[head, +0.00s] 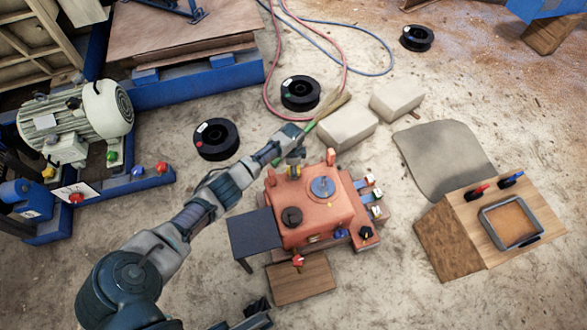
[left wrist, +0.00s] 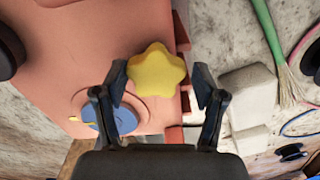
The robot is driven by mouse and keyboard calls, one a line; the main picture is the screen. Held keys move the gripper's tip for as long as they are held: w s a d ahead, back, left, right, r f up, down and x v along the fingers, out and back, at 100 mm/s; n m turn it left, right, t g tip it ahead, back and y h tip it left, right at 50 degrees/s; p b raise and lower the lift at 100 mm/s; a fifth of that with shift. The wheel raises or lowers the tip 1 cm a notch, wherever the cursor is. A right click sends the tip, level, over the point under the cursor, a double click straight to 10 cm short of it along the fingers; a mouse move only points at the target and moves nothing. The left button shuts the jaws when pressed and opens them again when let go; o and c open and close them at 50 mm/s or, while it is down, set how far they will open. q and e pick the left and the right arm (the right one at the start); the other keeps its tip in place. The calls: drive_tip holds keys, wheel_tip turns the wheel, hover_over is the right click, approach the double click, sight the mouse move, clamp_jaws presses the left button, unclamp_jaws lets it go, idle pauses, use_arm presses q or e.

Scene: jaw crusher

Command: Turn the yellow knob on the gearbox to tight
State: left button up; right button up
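The salmon-red gearbox (head: 318,215) stands on the floor in the middle of the head view, with a blue round dial (head: 322,188) on top. The yellow star-shaped knob (left wrist: 157,70) shows clearly in the left wrist view. My left gripper (head: 296,157) is over the far left corner of the gearbox and largely hides the knob there. In the left wrist view my left gripper (left wrist: 158,84) is open, one finger on each side of the knob, with a small gap at each side. A dark part at the head view's bottom edge looks like my right gripper (head: 256,312); its fingers are unclear.
A dark round knob (head: 291,217) sits on the gearbox top, with coloured switches (head: 372,193) along its right side. Pale blocks (head: 347,126) and a brush (head: 330,105) lie beyond it. A wooden control box (head: 480,225) stands at right. A dark side table (head: 257,235) is at left.

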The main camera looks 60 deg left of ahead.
idle(0.3)
use_arm(q)
drive_tip(key=shift+r, duration=0.2)
wheel_tip(320, 180, up, 11)
drive_tip(key=shift+r, duration=0.15)
idle(0.4)
